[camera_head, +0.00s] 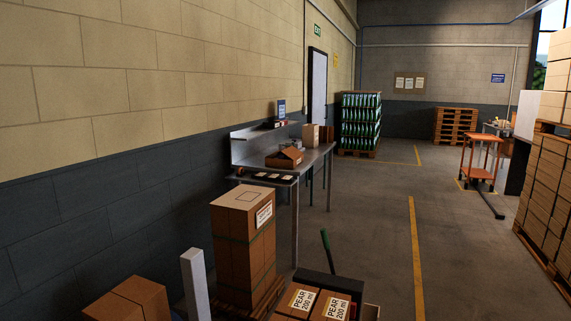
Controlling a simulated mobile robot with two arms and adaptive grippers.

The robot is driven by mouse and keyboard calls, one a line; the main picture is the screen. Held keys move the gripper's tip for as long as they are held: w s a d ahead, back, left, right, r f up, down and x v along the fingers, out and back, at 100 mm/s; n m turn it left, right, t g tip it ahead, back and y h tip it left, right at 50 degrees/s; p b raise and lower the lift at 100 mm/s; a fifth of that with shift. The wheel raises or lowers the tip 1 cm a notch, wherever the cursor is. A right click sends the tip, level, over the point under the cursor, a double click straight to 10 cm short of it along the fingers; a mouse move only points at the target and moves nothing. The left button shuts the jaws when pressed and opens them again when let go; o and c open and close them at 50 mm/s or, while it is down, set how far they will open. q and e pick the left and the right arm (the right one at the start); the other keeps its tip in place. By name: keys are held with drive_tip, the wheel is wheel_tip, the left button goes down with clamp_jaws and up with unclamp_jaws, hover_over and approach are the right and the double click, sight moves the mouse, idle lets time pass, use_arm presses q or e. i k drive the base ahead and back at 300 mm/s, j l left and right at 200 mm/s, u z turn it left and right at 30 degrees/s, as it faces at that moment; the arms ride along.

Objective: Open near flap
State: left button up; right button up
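Neither of my grippers is in view. A small brown carton (283,160) sits on the grey metal workbench (314,157) along the left wall, and a raised panel on it looks like a flap. It is too small and dark to tell which flaps are open. Another brown carton (310,135) stands farther back on the bench. A tall strapped stack of brown cartons (243,250) with a white label stands on a pallet in front of the bench. Its top looks closed.
Cartons labelled PEAR 200 ml (315,303) lie at the bottom. A white post (195,285) and another carton (128,302) stand at lower left. Stacked cartons (546,185) and an orange cart (479,160) are at right. The floor (390,220) between is clear.

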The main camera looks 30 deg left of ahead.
sight(291, 152)
drive_tip(key=i+l+z, duration=0.45)
drive_tip(key=i+l, duration=0.3)
drive_tip(key=i, duration=0.15)
drive_tip(key=i+l+z, duration=0.15)
drive_tip(key=i+l, duration=0.45)
drive_tip(key=i, duration=0.25)
drive_tip(key=i+j+u, duration=0.15)
drive_tip(key=i+u, duration=0.35)
drive_tip(key=i, duration=0.35)
drive_tip(key=i+l+u, duration=0.15)
drive_tip(key=i+u, duration=0.3)
drive_tip(key=i, duration=0.4)
drive_tip(key=i+u, duration=0.1)
drive_tip(key=i, duration=0.5)
drive_tip(key=i+l+u, duration=0.1)
drive_tip(key=i, duration=0.55)
drive_tip(key=i+l+u, duration=0.1)
drive_tip(key=i, duration=0.5)
drive_tip(key=i+j+u, duration=0.15)
drive_tip(key=i+u, duration=0.65)
drive_tip(key=i, duration=0.2)
drive_tip(key=i+l+u, duration=0.2)
drive_tip(key=i+u, duration=0.2)
drive_tip(key=i+l+u, duration=0.4)
drive_tip(key=i, duration=0.15)
